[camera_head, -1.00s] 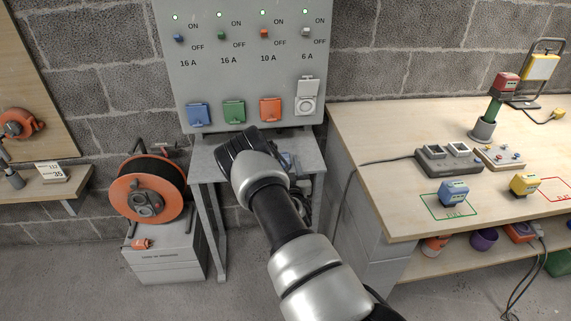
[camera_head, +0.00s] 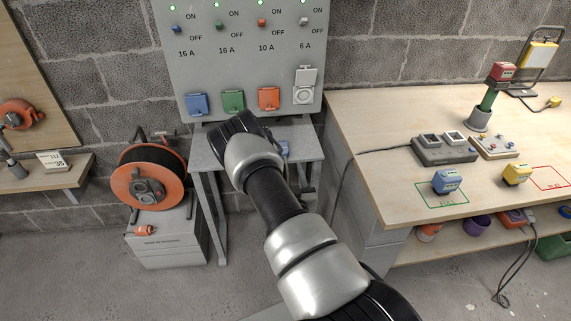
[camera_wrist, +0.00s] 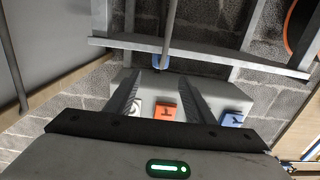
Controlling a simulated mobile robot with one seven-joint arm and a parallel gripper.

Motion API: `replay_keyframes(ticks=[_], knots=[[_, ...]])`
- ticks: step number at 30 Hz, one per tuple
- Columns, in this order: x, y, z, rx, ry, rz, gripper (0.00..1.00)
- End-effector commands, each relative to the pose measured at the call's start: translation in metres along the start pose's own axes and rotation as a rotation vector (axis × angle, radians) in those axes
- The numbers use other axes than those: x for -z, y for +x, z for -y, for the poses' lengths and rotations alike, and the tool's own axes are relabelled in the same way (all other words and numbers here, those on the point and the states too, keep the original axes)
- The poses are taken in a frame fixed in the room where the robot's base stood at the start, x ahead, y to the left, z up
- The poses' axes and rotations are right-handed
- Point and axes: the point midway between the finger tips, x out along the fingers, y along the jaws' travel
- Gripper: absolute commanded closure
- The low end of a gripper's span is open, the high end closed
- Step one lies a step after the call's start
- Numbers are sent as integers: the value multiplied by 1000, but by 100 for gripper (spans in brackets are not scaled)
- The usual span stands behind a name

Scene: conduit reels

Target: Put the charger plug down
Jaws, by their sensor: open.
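A blue plug (camera_wrist: 161,62) with a grey cable shows in the wrist view just beyond and between the fingertips of my gripper (camera_wrist: 157,78). The fingers are apart, and I see no firm contact with the plug. In the head view a bit of blue (camera_head: 284,147), probably the same plug, shows at the small grey table (camera_head: 308,146) beside my wrist. My gripper (camera_head: 238,130) is over that table, seen from behind; my wrist hides its fingertips. Whether the plug rests on the tabletop is hard to tell.
The grey socket panel (camera_head: 245,75) with blue, green, orange and white sockets stands right behind the small table. An orange cable reel (camera_head: 148,187) on a grey box is at left. A wooden workbench (camera_head: 380,125) with several coloured devices is close on the right.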

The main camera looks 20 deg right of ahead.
Motion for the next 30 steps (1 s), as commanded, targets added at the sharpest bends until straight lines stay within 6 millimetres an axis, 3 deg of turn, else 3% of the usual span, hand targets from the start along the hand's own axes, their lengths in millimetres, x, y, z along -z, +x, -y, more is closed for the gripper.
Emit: replay_keyframes(ticks=[5,9,13,16,20,23,26,30], knots=[[32,23,6,-49,44,54,51],[76,44,17,-96,108,171,51],[120,46,34,-105,162,295,51],[156,37,50,-90,191,389,51],[202,11,71,-44,210,510,51],[236,-20,86,3,205,599,51],[268,-59,97,57,183,683,51],[305,-126,106,133,125,791,51]])
